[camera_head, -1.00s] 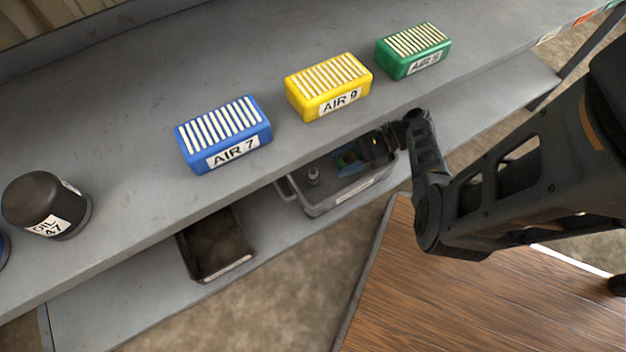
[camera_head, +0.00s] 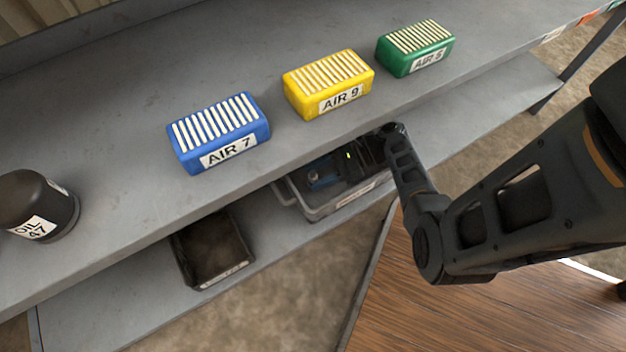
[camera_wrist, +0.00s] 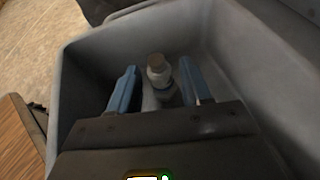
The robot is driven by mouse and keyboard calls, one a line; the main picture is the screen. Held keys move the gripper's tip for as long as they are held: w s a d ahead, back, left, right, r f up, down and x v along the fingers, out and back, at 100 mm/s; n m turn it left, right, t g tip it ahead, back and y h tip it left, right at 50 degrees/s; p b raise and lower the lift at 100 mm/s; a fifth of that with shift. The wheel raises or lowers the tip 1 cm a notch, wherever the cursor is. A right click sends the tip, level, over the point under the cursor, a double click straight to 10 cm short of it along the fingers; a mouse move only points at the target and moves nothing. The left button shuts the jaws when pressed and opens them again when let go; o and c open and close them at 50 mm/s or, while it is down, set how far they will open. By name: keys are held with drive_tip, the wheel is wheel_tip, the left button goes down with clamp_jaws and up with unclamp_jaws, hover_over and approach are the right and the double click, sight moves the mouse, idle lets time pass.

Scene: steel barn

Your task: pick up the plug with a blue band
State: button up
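A plug (camera_wrist: 160,76) with a pale body and a brownish tip stands inside the grey bin (camera_wrist: 82,58) in the wrist view. I cannot make out a blue band on it; its lower part is hidden by my gripper. My gripper (camera_wrist: 160,68) is open, with one blue finger on each side of the plug and a gap visible on the left. In the head view my gripper (camera_head: 323,178) is down in the bin (camera_head: 345,203) on the lower shelf, and the plug is hidden there.
The upper shelf (camera_head: 110,110) overhangs the bin and carries blue (camera_head: 218,133), yellow (camera_head: 328,86) and green (camera_head: 415,50) air filters and a black oil filter (camera_head: 40,205). A dark empty-looking tray (camera_head: 213,250) stands left of the bin.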

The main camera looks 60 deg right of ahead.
clamp_jaws()
drive_tip(key=shift+r, duration=0.1)
idle(0.3)
